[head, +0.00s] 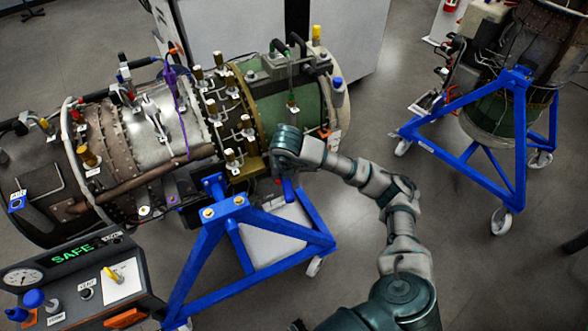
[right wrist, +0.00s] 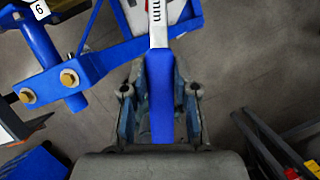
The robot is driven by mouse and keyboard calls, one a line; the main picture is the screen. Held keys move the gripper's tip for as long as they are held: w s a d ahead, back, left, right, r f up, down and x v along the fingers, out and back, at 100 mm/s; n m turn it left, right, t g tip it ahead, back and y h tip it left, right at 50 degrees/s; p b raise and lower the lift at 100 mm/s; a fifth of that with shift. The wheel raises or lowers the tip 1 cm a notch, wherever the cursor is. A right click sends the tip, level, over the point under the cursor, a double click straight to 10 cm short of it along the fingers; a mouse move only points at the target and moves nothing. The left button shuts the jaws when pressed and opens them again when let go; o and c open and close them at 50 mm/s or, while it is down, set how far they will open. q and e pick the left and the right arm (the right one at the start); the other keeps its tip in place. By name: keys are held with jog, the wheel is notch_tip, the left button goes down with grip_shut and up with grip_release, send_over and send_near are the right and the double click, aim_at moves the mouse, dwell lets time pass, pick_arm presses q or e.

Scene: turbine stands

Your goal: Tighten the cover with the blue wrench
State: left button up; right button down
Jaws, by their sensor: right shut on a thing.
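The blue wrench has a blue handle (right wrist: 161,92) and a pale metal shank (right wrist: 158,22) marked "mm" in the right wrist view. My right gripper (right wrist: 160,92) is shut on the handle, with one finger on each side. In the head view, my right gripper (head: 280,172) is beside the lower right part of the turbine (head: 285,115), and the blue handle (head: 288,190) shows just below it. The wrench's head end is out of the right wrist frame and hidden in the head view. I cannot tell which turbine part is the cover. My left gripper is not in view.
A blue stand (head: 238,215) on casters carries the turbine. A control box (head: 80,275) with a gauge and a green "SAFE" display is at lower left. A second blue stand (head: 490,125) with another engine is at upper right. Grey floor is open between the stands.

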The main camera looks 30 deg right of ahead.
jog(key=shift+w+a+f+m, duration=0.15)
jog(key=shift+a+f+m, duration=0.1)
jog(key=shift+a, duration=0.15)
jog(key=shift+w+a+f+m, duration=0.1)
jog(key=shift+a+m, duration=0.15)
jog(key=shift+a, duration=0.1)
jog(key=shift+r, duration=0.2)
jog(key=r+p, duration=0.2)
jog(key=r, duration=0.1)
jog(key=r+p, duration=0.1)
jog(key=r, duration=0.1)
jog(key=shift+w+d+r+p, duration=0.2)
jog(key=shift+w+r+p, duration=0.05)
jog(key=shift+w+p, duration=0.1)
